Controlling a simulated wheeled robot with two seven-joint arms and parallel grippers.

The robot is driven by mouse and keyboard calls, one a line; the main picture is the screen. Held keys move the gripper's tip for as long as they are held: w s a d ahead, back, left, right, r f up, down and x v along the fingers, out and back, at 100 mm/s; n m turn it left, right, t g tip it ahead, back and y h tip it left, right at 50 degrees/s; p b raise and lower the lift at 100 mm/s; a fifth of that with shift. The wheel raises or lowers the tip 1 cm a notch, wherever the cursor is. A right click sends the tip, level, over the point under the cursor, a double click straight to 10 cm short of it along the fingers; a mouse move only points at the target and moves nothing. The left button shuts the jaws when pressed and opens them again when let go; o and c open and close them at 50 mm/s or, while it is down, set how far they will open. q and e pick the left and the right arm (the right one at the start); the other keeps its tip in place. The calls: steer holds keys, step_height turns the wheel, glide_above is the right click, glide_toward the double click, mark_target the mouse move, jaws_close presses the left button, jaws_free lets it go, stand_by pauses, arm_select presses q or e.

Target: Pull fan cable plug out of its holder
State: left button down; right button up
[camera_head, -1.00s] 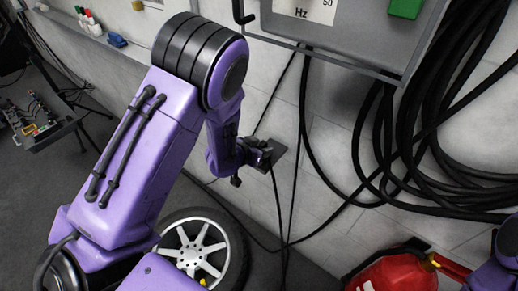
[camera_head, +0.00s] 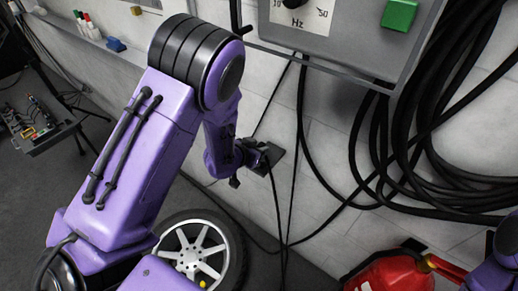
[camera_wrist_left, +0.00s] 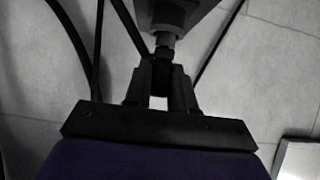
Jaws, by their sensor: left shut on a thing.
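The fan cable plug (camera_wrist_left: 165,48) is a small grey and black cylinder in the left wrist view. Its upper end meets the dark holder (camera_wrist_left: 178,14), and I see no clear gap between them. My left gripper (camera_wrist_left: 161,80) is shut on the plug's lower part, one finger on each side. In the head view, my left gripper (camera_head: 262,157) is at the dark holder plate (camera_head: 279,161) on the wall, and the plug is mostly hidden there by the fingers. A thin black cable hangs below. My right gripper is out of view.
A grey control box (camera_head: 345,45) with a dial and a green button hangs above right. Thick black cables (camera_head: 395,165) loop on the wall at the right. A red extinguisher (camera_head: 392,275) stands low right. A wheel (camera_head: 195,250) stands below my left arm.

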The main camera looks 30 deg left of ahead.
mark_target(259, 146)
arm_select(q)
steer(key=shift+r+p, duration=2.1)
steer(key=shift+r, duration=0.1)
